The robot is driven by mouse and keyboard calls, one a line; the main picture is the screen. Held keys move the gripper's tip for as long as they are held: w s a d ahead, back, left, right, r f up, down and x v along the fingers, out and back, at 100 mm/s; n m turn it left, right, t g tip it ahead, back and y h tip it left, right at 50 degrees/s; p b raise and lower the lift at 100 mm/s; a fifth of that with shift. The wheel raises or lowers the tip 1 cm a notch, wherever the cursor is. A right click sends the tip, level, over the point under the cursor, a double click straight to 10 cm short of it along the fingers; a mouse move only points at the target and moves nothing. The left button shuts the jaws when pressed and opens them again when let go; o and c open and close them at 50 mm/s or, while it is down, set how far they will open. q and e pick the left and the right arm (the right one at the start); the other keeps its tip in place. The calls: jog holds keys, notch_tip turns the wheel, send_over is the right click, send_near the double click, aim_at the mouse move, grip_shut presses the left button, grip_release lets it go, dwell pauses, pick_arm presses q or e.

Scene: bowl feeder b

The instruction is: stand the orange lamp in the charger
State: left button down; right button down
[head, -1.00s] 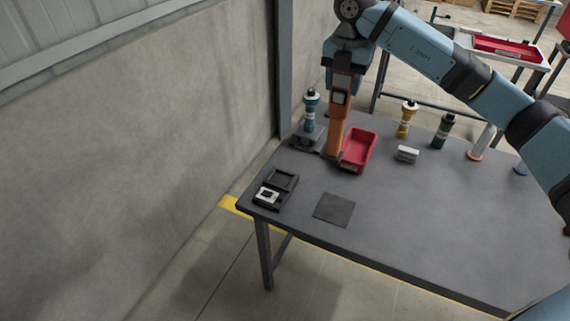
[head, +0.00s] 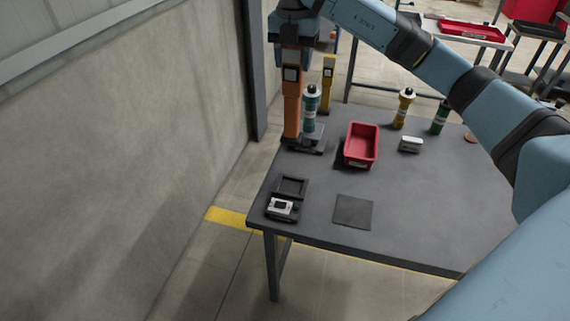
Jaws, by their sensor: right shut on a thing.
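The orange lamp (head: 291,105), long with a pale square on its upper part, hangs upright from my right gripper (head: 296,42), which is shut on its top. Its lower end is at the left end of a dark grey base, which looks like the charger (head: 313,143). I cannot tell whether the lamp touches the base or stands in it. A teal bottle-shaped thing (head: 310,108) with a black cap stands upright at this base, just right of the lamp. My left gripper is not in view.
A red bin (head: 374,148) stands right of the base. A yellow upright thing (head: 328,88) is behind. Yellow (head: 403,108) and green (head: 439,118) capped things stand at the back right. A black tray (head: 292,187) and a dark mat (head: 353,211) lie in front. A wall is left.

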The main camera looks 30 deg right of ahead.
aim_at(293, 130)
notch_tip(293, 130, down, 14)
jog(key=shift+s+r+p, duration=0.1)
jog(key=shift+p, duration=0.2)
jog(key=shift+f, duration=0.6)
notch_tip(293, 130, down, 3)
jog(key=shift+f, duration=0.5)
jog(key=shift+f, duration=0.15)
jog(key=shift+c, duration=2.4)
grip_release()
